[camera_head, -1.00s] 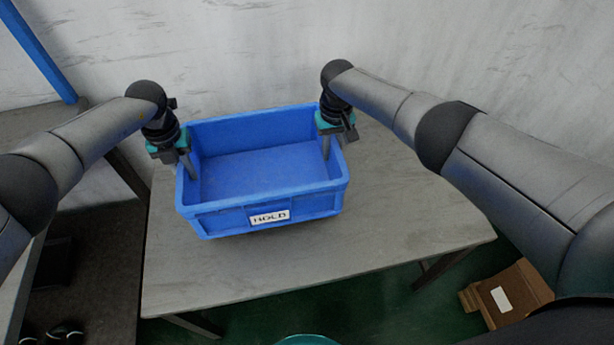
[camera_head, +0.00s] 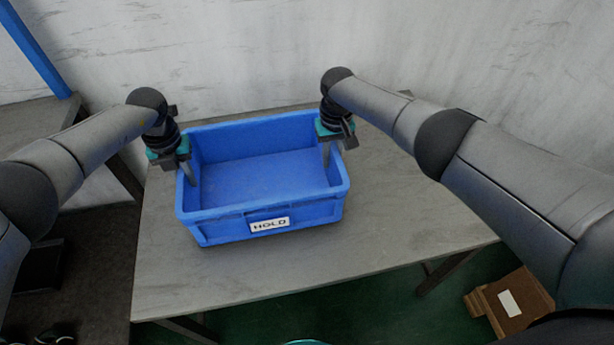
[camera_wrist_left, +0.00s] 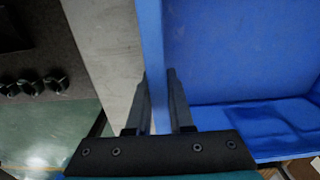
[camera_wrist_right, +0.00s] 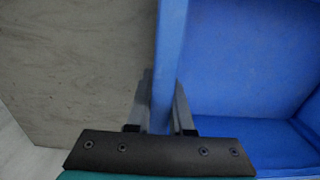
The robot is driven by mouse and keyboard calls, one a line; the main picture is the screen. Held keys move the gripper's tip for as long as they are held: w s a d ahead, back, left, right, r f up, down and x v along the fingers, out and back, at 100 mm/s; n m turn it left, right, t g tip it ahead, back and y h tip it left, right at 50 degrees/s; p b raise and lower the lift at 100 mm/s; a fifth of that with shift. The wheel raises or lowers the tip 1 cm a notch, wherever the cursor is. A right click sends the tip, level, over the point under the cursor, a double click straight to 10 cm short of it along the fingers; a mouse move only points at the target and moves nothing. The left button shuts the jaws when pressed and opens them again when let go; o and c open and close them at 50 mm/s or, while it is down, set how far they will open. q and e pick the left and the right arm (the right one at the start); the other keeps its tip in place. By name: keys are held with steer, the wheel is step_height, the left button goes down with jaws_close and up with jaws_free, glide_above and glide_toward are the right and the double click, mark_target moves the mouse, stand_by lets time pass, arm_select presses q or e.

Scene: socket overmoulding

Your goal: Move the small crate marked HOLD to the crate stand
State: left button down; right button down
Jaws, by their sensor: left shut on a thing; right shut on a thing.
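The blue crate (camera_head: 265,180) carries a white HOLD label (camera_head: 269,225) on its near side and looks empty. It is over a grey table (camera_head: 290,272); I cannot tell whether its base touches the top. My left gripper (camera_head: 190,178) is shut on the crate's left wall, and the left wrist view shows the wall (camera_wrist_left: 153,60) between its fingers (camera_wrist_left: 158,100). My right gripper (camera_head: 326,152) is shut on the right wall, which also shows between the fingers (camera_wrist_right: 160,100) in the right wrist view.
A pale wall (camera_head: 240,60) stands behind the table. Another surface (camera_head: 30,125) with a blue post (camera_head: 38,48) is at the left. An open cardboard box (camera_head: 510,302) is on the green floor at lower right. The table is bare in front of and right of the crate.

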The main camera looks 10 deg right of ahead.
arm_select(q)
steer(key=shift+f, duration=0.25)
arm_select(e)
steer(key=shift+f, duration=0.3)
arm_select(q)
steer(key=c, duration=0.8)
jaws_free()
steer(key=shift+r, duration=0.1)
arm_select(e)
steer(key=c, duration=0.8)
jaws_free()
steer(key=shift+r, duration=0.15)
arm_select(q)
steer(key=shift+r, duration=0.1)
step_height(320, 180, up, 12)
steer(key=shift+f, duration=0.15)
arm_select(e)
steer(key=shift+r, duration=0.35)
step_height(320, 180, up, 11)
steer(key=shift+r, duration=0.2)
steer(key=shift+f, duration=0.1)
